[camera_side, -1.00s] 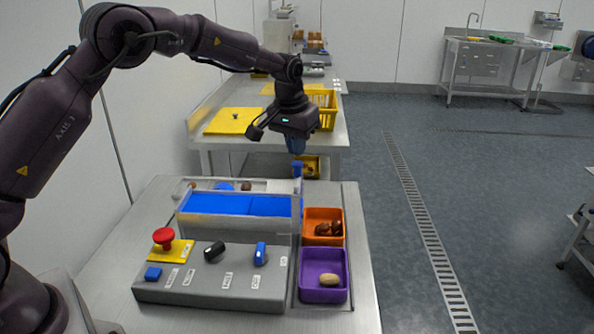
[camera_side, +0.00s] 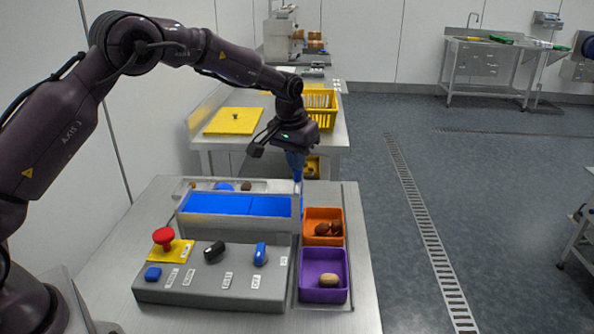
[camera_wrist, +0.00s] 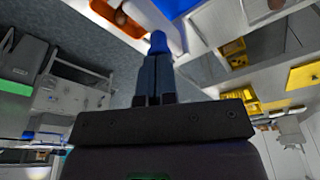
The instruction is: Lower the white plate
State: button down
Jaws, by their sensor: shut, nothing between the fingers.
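My gripper (camera_side: 296,166) points down with its blue-grey fingers shut and empty, at the right end of the blue-floored box. A blue knob (camera_side: 298,176) is right at the fingertips in the side view. In the wrist view a bright blue piece (camera_wrist: 158,42), which looks like that knob, lies straight ahead of the shut fingers. I cannot tell for sure whether they touch. Below the knob a narrow pale upright piece (camera_side: 298,189), likely the white plate seen edge-on, stands at the box's end. Most of its face is hidden.
A grey control panel (camera_side: 208,288) with a red button and knobs stands in front of the blue-floored box (camera_side: 236,223). An orange bin (camera_side: 323,240) holds several dark dates, and a purple bin (camera_side: 322,296) holds one tan item. A yellow basket (camera_side: 322,108) stands behind.

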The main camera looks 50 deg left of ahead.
jog(key=shift+f, duration=1.4)
jog(key=shift+r, duration=3.55)
jog(key=s+d+r+m+t, duration=0.1)
jog(key=s+d+r, duration=0.1)
jog(key=s, duration=0.9)
jog(key=s+d+r+m+t, duration=0.1)
jog(key=s+r, duration=0.4)
jog(key=s, duration=0.7)
jog(key=s+d+r+m+t, duration=0.1)
jog(key=s+d+r, duration=0.2)
jog(key=s, duration=0.9)
jog(key=shift+r+h, duration=0.3)
jog(key=shift+r, duration=0.3)
